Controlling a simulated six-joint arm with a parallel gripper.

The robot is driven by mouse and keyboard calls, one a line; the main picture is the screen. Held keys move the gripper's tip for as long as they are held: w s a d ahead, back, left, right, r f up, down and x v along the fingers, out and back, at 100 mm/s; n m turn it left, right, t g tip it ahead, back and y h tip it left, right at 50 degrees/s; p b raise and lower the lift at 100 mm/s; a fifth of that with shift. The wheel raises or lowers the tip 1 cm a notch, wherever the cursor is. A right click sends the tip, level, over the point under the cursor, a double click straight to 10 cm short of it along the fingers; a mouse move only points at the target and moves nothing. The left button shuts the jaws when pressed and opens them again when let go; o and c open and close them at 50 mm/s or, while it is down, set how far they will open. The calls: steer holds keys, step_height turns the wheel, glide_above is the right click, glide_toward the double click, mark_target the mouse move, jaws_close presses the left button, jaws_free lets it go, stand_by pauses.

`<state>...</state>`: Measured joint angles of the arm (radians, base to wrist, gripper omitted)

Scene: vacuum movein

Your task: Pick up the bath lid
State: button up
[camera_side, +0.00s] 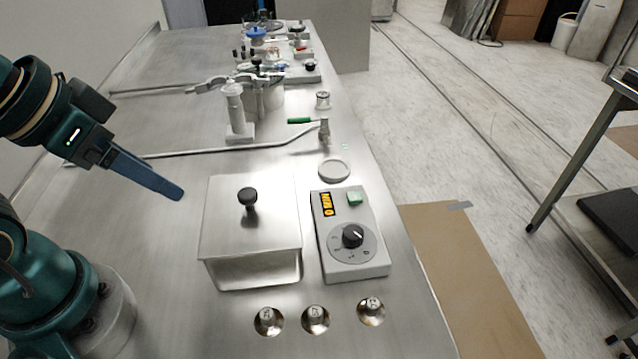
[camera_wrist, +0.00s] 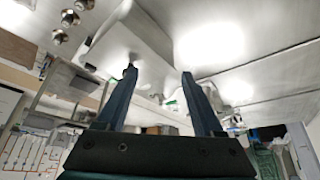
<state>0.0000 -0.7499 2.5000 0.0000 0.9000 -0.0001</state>
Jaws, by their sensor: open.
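The bath lid (camera_side: 225,230) is a flat, square metal plate with a black knob (camera_side: 248,197) standing up at its middle. It sits on the metal bath (camera_side: 255,270) on the bench. In the wrist view the lid (camera_wrist: 140,32) is a pale panel beyond the fingertips, partly hidden by the left finger. My gripper (camera_side: 172,190) is to the left of the lid in the side view, raised and apart from it. Its two blue fingers (camera_wrist: 158,75) are spread open, with nothing held between them.
A control box (camera_side: 335,262) with a dial stands just right of the bath. Several round metal fittings (camera_side: 316,319) lie in front. A bent metal rod (camera_side: 230,150) and a clamped vessel (camera_side: 262,100) are behind. The bench (camera_side: 160,240) left of the bath is clear.

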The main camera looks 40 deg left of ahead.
steer(key=w+a+r+m+t+h, duration=0.1)
steer(key=w+r+m+t, duration=0.35)
steer(key=w, duration=0.35)
steer(key=w+a+r+m+t, duration=0.1)
steer(key=w+r+m+t, duration=0.2)
steer(key=w+r+t, duration=0.4)
steer(key=m+g+h, duration=0.8)
steer(key=g+h, duration=0.2)
glide_above(244, 192)
steer(key=w+a, duration=0.1)
steer(key=w, duration=0.1)
steer(key=shift+n, duration=0.25)
steer(key=f, duration=1.2)
steer(key=shift+w+a, duration=0.1)
steer(key=shift+a, duration=0.1)
steer(key=s+f, duration=0.1)
steer(key=s+a+f+g+h, duration=0.1)
steer(key=s+f+g, duration=0.1)
steer(key=s, duration=0.1)
steer(key=shift+a+f+n+h, duration=0.3)
steer(key=shift+a+f+n, duration=0.1)
steer(key=shift+a+f, duration=0.2)
steer(key=shift+f, duration=0.05)
steer(key=shift+w+f+n, duration=0.15)
steer(key=shift+n, duration=0.25)
steer(key=shift+x, duration=2.35)
steer(key=shift+w, duration=0.1)
